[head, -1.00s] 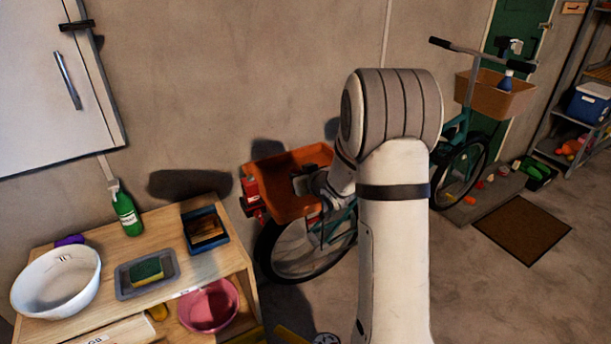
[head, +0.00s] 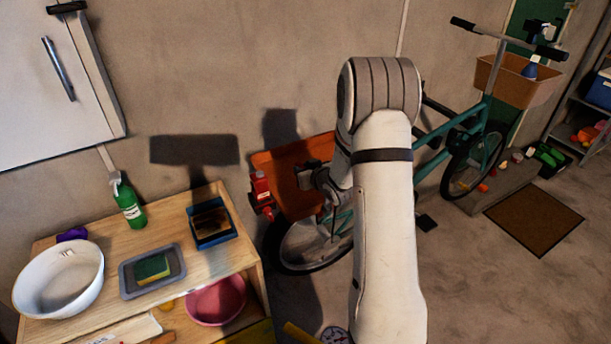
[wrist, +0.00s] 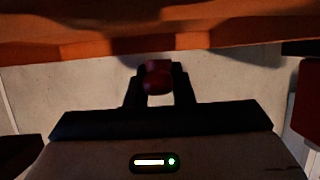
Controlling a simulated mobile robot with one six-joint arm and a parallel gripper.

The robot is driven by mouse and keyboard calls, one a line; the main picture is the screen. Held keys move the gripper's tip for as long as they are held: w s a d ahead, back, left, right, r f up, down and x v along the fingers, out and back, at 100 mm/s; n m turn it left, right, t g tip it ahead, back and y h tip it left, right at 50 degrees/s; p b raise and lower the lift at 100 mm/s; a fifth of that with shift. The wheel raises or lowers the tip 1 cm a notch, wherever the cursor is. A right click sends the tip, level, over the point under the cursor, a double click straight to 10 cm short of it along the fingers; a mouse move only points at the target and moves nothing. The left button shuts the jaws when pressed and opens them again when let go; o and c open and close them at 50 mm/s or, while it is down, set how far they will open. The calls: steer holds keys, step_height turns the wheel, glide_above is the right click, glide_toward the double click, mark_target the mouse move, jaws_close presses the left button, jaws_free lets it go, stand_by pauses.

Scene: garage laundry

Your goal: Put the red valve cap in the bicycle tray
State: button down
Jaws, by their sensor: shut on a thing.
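The red valve cap (wrist: 157,80) is between the two dark fingers of my gripper (wrist: 158,90) in the wrist view. The gripper is shut on it. An orange tray (head: 272,165) is on the rear of the teal bicycle (head: 432,150) in the head view. My gripper (head: 312,175) is in front of the tray in that picture, and my arm hides the tray's right part. The tray's orange wall (wrist: 150,35) spans the top of the wrist view. I cannot tell the gap between cap and tray.
A red object (head: 261,192) is beside the tray's left end. A wooden bench (head: 110,250) at left holds a white bowl (head: 30,285), a green bottle (head: 130,208) and small trays. A basket (head: 505,85) is on the bicycle's front.

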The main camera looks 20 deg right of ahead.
step_height(320, 180, down, 3)
steer(key=shift+w+f+p, duration=0.1)
steer(key=shift+p, duration=0.2)
steer(key=shift+f, duration=0.1)
steer(key=shift+f+b, duration=0.3)
steer(key=shift+b, duration=0.25)
steer(key=shift+f+b, duration=0.25)
steer(key=shift+b, duration=0.15)
steer(key=c, duration=1.3)
jaws_free()
steer(key=shift+o, duration=0.2)
steer(key=shift+r, duration=0.15)
